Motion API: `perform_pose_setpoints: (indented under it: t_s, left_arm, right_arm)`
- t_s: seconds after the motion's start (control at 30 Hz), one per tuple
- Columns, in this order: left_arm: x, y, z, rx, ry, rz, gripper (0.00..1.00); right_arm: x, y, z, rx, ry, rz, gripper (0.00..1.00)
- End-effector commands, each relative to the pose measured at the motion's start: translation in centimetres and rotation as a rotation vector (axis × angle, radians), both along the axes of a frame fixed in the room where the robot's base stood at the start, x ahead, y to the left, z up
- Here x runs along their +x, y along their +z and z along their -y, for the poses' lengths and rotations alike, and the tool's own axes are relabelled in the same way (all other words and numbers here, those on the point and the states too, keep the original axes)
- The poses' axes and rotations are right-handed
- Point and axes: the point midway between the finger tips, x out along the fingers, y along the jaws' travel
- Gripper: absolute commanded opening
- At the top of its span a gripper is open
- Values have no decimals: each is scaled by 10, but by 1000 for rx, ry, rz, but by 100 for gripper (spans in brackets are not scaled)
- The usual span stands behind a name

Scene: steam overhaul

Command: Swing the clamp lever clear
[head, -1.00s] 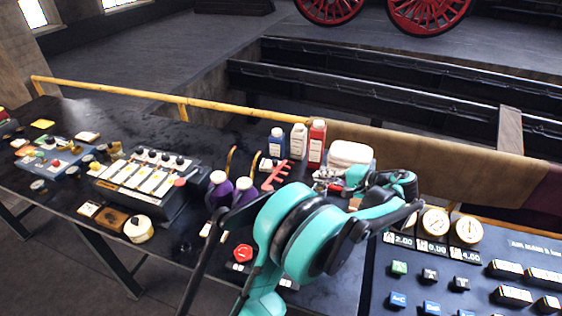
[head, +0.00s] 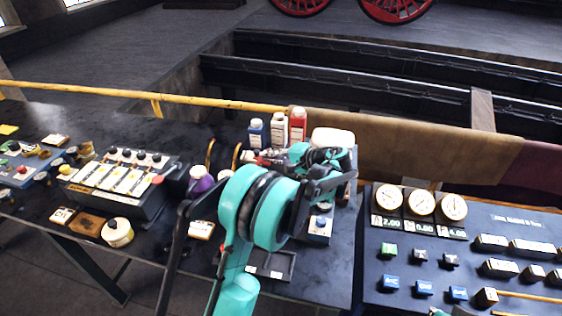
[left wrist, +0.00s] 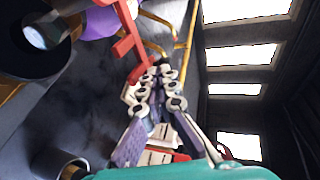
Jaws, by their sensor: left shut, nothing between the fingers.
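A red toothed bar (left wrist: 127,45), which may be the clamp lever, stands out at the upper left of the left wrist view. My left gripper (left wrist: 158,72) is shut and empty. Its fingertips appear right beside the bar's lower end; I cannot tell whether they touch. In the head view my left gripper (head: 262,157) is small, at the far end of my teal arm, in front of the bottles. The arm and gripper largely hide the red bar there.
Bottles (head: 279,130) stand behind the gripper. A switch box (head: 115,180) lies farther left, and a gauge panel (head: 420,206) at right. A yellow rail (head: 190,100) runs along the back edge.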

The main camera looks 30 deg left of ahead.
Motion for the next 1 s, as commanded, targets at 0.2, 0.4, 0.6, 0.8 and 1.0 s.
perform_pose_setpoints:
  t_s: [0.2,0.4,0.6,0.8,1.0]
  left_arm:
    - [1,0,-10,0,0,0,0]
    - [1,0,-10,0,0,0,0]
    - [0,0,-21,0,2,0,0]
    - [0,-1,-29,-1,1,0,0]
    - [0,-1,-29,-1,1,1,0]
  right_arm:
    - [0,-3,0,0,0,0,0]
    - [0,-2,0,0,0,0,0]
    - [0,-2,0,0,0,0,0]
    - [0,-2,0,0,0,0,0]
    - [0,-2,0,0,0,0,0]
